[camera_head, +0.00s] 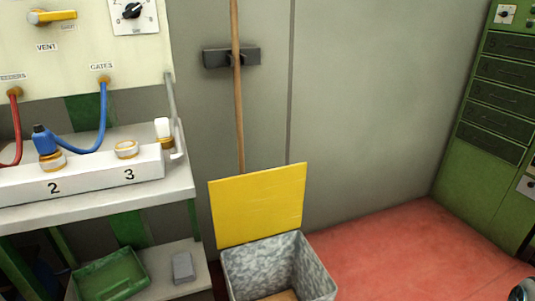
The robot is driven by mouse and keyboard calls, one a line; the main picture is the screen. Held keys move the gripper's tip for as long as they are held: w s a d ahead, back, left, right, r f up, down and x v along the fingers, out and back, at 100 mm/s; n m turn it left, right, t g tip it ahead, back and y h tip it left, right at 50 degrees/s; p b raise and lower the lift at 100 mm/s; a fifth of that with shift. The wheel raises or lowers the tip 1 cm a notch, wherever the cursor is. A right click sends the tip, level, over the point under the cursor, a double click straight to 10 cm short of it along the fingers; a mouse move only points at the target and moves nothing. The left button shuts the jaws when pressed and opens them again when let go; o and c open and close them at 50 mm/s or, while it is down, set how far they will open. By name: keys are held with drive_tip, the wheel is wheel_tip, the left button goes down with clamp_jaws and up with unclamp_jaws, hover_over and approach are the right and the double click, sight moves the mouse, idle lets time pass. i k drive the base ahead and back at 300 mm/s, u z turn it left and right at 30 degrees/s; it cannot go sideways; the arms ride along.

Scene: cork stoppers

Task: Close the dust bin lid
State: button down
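The dust bin (318,270) stands on the floor at the bottom middle of the head view. It is a grey, mottled square box, and its lower part is cut off by the frame edge. Its yellow lid (258,205) is open and stands nearly upright at the back of the bin, in front of the wall. The bin's mouth is uncovered, and something brown shows inside at the bottom.
A white bench (100,205) with hoses and a numbered block stands to the left of the bin. A wooden pole (238,110) in a dark wall holder rises behind the lid. A green cabinet (490,125) stands at right. Red floor (410,255) lies clear between.

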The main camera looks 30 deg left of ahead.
sight(246, 206)
drive_tip(key=u, duration=0.95)
drive_tip(key=i, duration=0.8)
drive_tip(key=u, duration=0.85)
